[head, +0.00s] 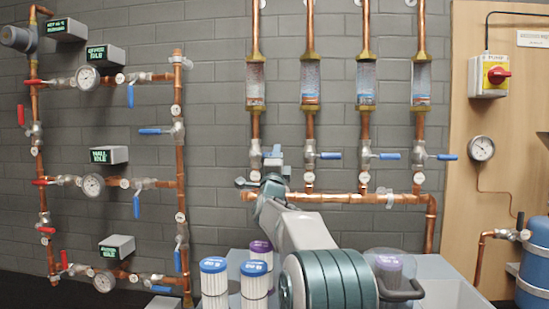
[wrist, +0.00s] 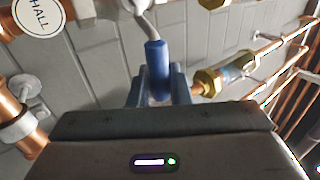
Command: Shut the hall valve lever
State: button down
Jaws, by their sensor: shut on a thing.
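The wrist view shows a round white tag reading HALL (wrist: 40,14) beside a valve with a blue-gripped lever (wrist: 157,62). My gripper (wrist: 158,90) is shut on the lever's blue grip, with a finger on each side of it. In the head view my gripper (head: 271,165) is at the leftmost valve (head: 255,155) of the row of valves under the clear flow tubes. My gripper and arm hide most of this lever in the head view, so its angle is hard to tell there.
Three similar blue levers (head: 330,156) point right along the same row. A copper manifold pipe (head: 345,198) runs just below. A grey HALL display (head: 110,155) hangs on the left pipework. White filter cartridges (head: 214,282) stand below, beside my arm.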

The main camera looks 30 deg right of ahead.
jog(key=c, duration=1.4)
grip_release()
jog(key=shift+d+f, duration=0.1)
jog(key=shift+f, duration=0.15)
jog(key=shift+r, duration=0.1)
jog(key=shift+s+a+f, duration=0.25)
jog(key=shift+s+a, duration=0.1)
jog(key=s+a+f, duration=0.2)
jog(key=s+a, duration=0.6)
jog(key=s, duration=0.4)
jog(key=shift+s+a+f, duration=0.15)
jog(key=shift+s+a, duration=0.15)
